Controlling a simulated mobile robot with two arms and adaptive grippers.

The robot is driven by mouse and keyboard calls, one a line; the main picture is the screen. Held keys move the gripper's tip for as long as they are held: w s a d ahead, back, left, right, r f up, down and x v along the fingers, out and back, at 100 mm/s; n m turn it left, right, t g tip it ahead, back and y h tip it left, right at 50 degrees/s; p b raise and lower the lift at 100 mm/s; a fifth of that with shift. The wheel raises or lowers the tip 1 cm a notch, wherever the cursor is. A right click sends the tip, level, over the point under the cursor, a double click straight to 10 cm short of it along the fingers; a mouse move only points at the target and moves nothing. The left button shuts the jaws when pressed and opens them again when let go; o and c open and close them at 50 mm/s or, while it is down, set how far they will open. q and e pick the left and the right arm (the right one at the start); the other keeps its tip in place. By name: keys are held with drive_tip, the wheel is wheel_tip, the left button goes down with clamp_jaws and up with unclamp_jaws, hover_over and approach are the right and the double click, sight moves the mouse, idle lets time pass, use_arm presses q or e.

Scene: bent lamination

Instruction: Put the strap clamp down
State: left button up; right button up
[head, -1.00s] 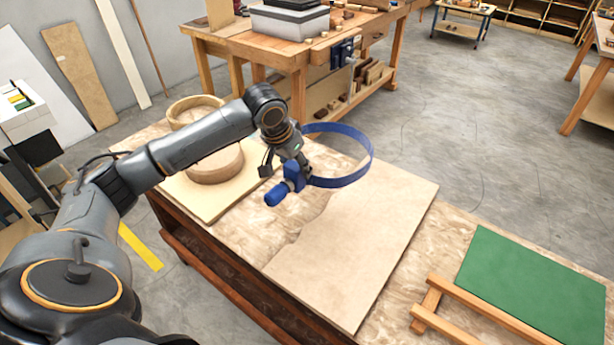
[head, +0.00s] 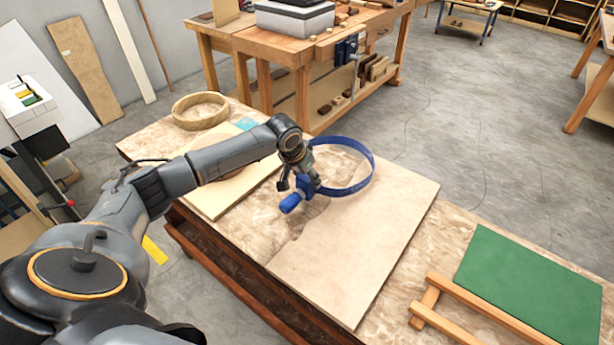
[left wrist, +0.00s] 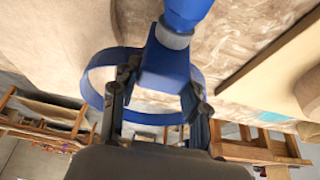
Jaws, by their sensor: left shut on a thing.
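The strap clamp (head: 369,165) is a blue band bent into a loop, with a blue body and handle (head: 290,203). My left gripper (head: 311,186) is shut on the clamp's body, with the loop reaching to the right over the pale board (head: 350,255) on the bench. I cannot tell whether the clamp touches the board or hangs just above it. In the left wrist view the two fingers sit on either side of the blue body (left wrist: 163,68), with the band curving behind them. My right gripper is not in view.
On the bench (head: 405,295), a bent wood ring (head: 200,111) stands at the far left beside another board (head: 212,203), where my arm hides part of the things. A green mat (head: 530,285) and wooden bars (head: 480,310) lie at the right. The board's front part is clear.

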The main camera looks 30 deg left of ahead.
use_arm(q)
drive_tip(key=shift+f, duration=0.4)
drive_tip(key=o, duration=1.1)
drive_tip(key=shift+r, duration=0.5)
drive_tip(key=b+v, duration=0.1)
drive_tip(key=v, duration=1.1)
